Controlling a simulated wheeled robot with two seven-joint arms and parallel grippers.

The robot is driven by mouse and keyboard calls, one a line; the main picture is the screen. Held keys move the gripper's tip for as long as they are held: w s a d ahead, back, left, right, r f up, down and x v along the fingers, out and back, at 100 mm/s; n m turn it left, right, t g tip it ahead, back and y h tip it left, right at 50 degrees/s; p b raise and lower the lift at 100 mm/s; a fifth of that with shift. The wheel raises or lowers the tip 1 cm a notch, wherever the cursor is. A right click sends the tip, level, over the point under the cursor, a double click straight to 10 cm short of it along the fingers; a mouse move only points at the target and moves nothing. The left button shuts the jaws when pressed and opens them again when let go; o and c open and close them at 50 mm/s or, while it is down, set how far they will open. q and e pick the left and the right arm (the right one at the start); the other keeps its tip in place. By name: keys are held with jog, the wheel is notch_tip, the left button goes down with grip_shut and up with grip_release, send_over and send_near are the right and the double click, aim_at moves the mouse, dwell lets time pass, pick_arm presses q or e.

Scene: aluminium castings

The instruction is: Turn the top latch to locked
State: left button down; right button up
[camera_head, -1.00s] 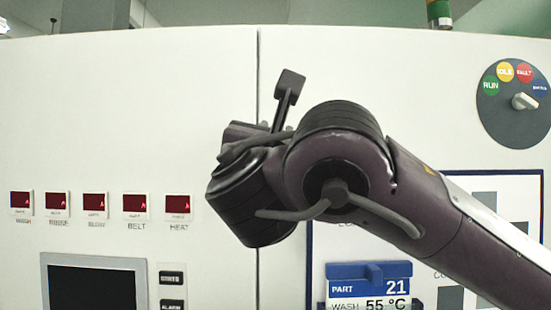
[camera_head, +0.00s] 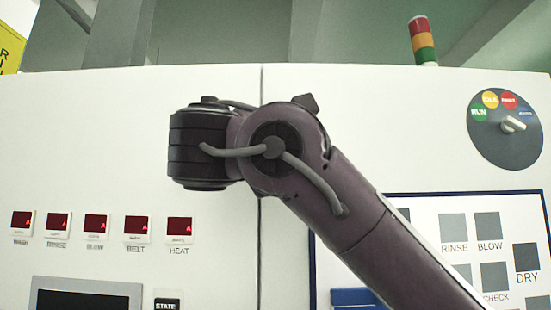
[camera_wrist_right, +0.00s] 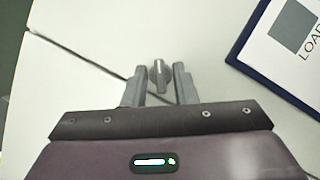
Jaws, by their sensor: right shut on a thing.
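The top latch (camera_wrist_right: 158,76) is a small dark grey knob with a pale line along its handle, on the white cabinet front by the door seam. In the right wrist view it sits between the two fingers of my right gripper (camera_wrist_right: 159,80), which is shut on it. Its handle runs nearly straight up and down in that view, at a clear angle to the slanting seam. In the head view my right arm covers the latch and the fingers. My left gripper is in neither view.
A round selector dial (camera_head: 505,127) and a blue-framed panel (camera_head: 460,193) are at the right. Red displays (camera_head: 96,225) and a dark screen (camera_head: 85,300) are at the lower left. A signal light (camera_head: 424,40) stands above the cabinet.

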jog(key=shift+m, duration=0.4)
jog(key=o, duration=0.7)
jog(key=shift+c, duration=0.2)
jog(key=b+v, duration=0.4)
jog(key=v, duration=0.3)
jog(key=shift+s+a, duration=0.25)
jog(key=shift+s, duration=0.1)
